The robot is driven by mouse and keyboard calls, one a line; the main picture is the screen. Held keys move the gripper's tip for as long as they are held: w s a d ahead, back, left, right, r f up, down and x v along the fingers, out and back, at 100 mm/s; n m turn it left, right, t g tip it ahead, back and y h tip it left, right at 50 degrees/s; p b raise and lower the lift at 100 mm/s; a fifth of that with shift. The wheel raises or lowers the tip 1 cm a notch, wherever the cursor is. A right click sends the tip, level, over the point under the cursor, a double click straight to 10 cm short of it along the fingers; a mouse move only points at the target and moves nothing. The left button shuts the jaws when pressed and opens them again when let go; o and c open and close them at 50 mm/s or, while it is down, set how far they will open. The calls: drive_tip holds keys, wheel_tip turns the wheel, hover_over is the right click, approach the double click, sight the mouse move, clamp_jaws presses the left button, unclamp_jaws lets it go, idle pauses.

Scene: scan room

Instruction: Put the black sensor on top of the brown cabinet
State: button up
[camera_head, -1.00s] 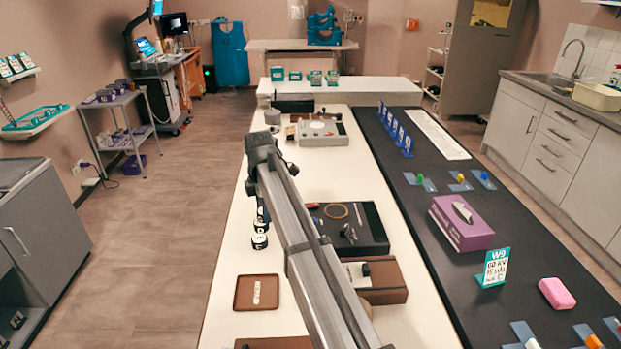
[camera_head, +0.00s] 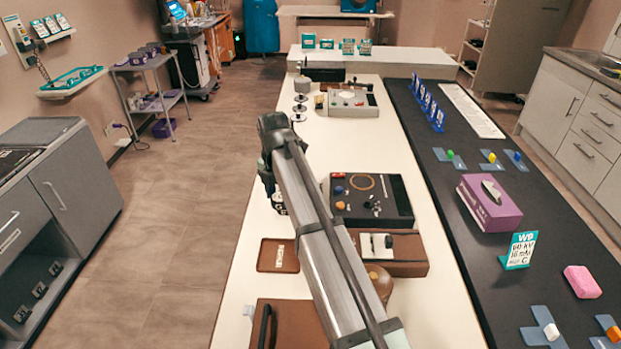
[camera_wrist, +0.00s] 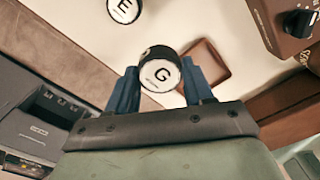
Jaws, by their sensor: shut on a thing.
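My gripper (camera_wrist: 158,95) is shut on a short black cylinder (camera_wrist: 148,53) with a white face marked G. No other black sensor can be told apart for certain. In the head view my gripper (camera_head: 268,180) is above the white table's left side, and its fingertips are hard to make out. A brown box with a black knob (camera_head: 415,246) stands on the table, right of my arm. A brown box with a black handle (camera_head: 290,325) lies nearer, partly behind my arm. I cannot tell which is the brown cabinet.
A similar cylinder marked E (camera_wrist: 124,9) sits apart on the table. A small brown tray (camera_head: 278,255) lies below my gripper in the head view. A black case (camera_head: 400,210) holds small parts. A purple tissue box (camera_head: 490,203) stands on the dark counter at right.

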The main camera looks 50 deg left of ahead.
drive_tip(key=shift+f, duration=4.7)
drive_tip(key=shift+f, duration=0.1)
drive_tip(key=o, duration=1.1)
wheel_tip(320, 180, up, 12)
drive_tip(key=shift+r, duration=0.15)
drive_tip(key=shift+w, duration=0.1)
